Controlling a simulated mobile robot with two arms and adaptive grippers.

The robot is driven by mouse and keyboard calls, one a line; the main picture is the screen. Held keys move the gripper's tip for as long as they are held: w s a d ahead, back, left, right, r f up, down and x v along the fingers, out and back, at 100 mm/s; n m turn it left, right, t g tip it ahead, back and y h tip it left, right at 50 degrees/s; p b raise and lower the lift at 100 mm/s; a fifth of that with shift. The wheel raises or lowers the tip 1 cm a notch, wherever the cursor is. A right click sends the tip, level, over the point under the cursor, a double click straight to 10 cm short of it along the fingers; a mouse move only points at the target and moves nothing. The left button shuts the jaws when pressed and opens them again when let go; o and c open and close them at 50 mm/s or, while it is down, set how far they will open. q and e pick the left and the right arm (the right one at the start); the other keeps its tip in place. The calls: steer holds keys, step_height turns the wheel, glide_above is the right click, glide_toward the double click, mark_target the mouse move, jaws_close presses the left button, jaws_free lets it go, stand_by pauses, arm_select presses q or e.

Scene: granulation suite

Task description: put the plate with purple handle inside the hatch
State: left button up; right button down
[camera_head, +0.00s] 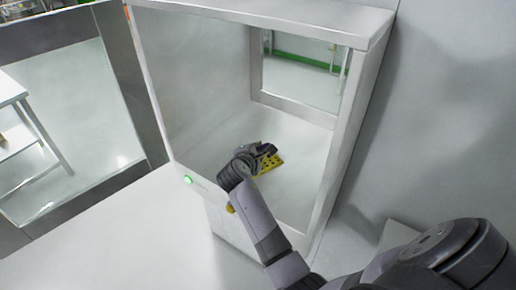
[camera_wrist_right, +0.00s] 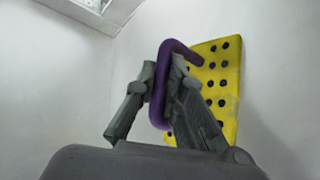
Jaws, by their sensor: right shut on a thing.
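The yellow plate (camera_head: 267,163) with dark holes is inside the open hatch (camera_head: 300,130), close to its floor. In the right wrist view the plate (camera_wrist_right: 228,85) stands out behind the fingers, and its purple handle (camera_wrist_right: 172,47) passes between them. My right gripper (camera_head: 262,152) reaches through the hatch opening and is shut on the purple handle; it also shows in the right wrist view (camera_wrist_right: 165,90). Whether the plate touches the hatch floor cannot be told. My left gripper is not in view.
The hatch has pale walls and a window (camera_head: 303,75) at its back. A green light (camera_head: 187,179) is on its front frame. My right arm crosses the front edge. The hatch floor around the plate looks clear. A table (camera_head: 15,110) stands far left behind glass.

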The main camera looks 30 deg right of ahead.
steer(key=c, duration=1.7)
jaws_free()
steer(key=shift+b+v, duration=0.6)
steer(key=shift+v, duration=3.25)
